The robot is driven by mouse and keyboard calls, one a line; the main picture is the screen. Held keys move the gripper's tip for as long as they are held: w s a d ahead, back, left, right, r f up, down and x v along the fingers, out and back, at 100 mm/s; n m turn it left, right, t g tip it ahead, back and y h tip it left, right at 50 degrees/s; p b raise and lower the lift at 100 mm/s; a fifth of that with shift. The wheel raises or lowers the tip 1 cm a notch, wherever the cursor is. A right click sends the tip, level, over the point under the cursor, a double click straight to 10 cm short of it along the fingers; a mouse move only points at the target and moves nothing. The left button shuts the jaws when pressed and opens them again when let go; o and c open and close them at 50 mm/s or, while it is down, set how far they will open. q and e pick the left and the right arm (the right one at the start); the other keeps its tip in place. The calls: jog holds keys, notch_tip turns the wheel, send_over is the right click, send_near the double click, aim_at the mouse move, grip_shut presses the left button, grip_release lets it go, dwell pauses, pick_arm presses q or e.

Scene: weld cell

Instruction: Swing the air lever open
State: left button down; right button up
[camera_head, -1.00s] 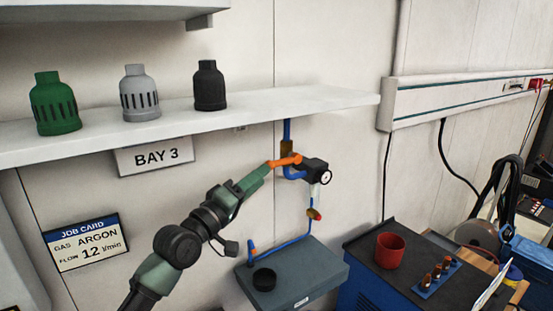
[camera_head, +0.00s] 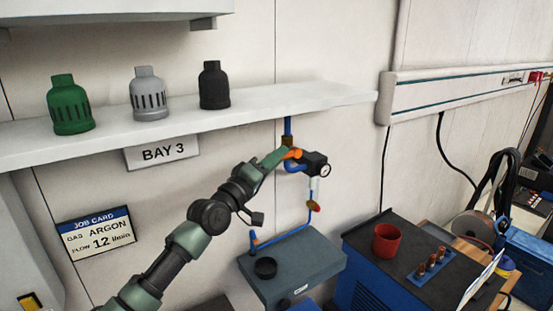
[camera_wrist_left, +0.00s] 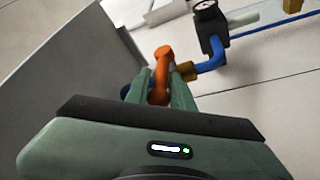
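The orange air lever (camera_head: 292,154) sits on the blue air pipe (camera_head: 287,128) under the shelf, left of a black regulator with a round gauge (camera_head: 325,170). My left gripper (camera_head: 280,155) reaches it from the lower left and hides part of it in the head view. In the left wrist view the lever (camera_wrist_left: 161,62) lies between my two green fingers (camera_wrist_left: 162,92), which look closed on it with no clear gap. The lever's lower part is hidden by the gripper. My right gripper is in neither view.
A shelf (camera_head: 300,98) with green, grey and black caps runs just above my left gripper. A grey box (camera_head: 300,268) with a black cup (camera_head: 265,267) stands below. A red cup (camera_head: 387,240) stands on a dark cabinet to the right.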

pick_arm(q)
jog(key=shift+f, duration=0.1)
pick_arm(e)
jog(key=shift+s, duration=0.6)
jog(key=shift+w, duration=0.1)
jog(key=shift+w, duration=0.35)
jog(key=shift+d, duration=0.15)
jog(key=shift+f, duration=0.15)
